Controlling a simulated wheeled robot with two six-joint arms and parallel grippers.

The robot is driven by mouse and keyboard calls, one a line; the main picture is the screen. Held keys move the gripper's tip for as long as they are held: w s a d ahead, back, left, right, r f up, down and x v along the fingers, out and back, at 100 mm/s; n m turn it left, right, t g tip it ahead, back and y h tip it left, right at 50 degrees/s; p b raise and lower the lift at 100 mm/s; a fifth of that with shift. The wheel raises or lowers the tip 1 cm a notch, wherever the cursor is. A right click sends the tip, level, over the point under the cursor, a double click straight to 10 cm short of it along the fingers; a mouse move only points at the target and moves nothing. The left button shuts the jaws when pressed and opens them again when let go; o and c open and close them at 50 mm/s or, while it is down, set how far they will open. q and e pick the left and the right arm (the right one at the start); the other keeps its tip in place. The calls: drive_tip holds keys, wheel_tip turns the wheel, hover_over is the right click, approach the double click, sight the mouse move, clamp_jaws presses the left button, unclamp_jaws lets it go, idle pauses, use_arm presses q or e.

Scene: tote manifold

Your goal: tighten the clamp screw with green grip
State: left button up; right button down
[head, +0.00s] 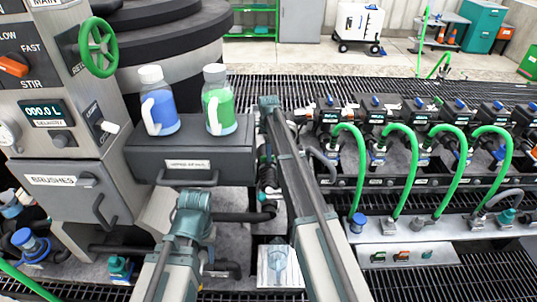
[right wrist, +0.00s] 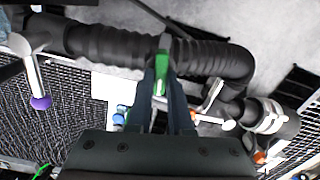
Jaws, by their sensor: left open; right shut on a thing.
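The green grip (right wrist: 161,88) of the clamp screw shows in the right wrist view between my dark fingers, beside a black ribbed hose (right wrist: 110,45). My right gripper (right wrist: 161,72) is shut on this grip. The fingers and the gripper body hide much of the clamp and screw, so how tight it is cannot be told. In the head view my right arm reaches up the middle, and its hand hangs down near the black hose (head: 240,216). My left arm is bent at the lower left of the head view. Its gripper cannot be made out there.
A grey drawer box (head: 228,148) holds a blue bottle (head: 165,115) and a green bottle (head: 218,112). A control cabinet (head: 60,130) with a green handwheel (head: 98,47) stands left. Green hoses (head: 410,165) arch from a valve row at right. Black grating surrounds the parts.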

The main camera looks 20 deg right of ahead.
drive_tip(key=shift+m, duration=1.1)
drive_tip(key=c, duration=0.8)
unclamp_jaws()
wheel_tip(320, 180, up, 14)
drive_tip(key=p, duration=1.3)
drive_tip(key=shift+f+p, duration=0.1)
drive_tip(key=shift+p, duration=0.3)
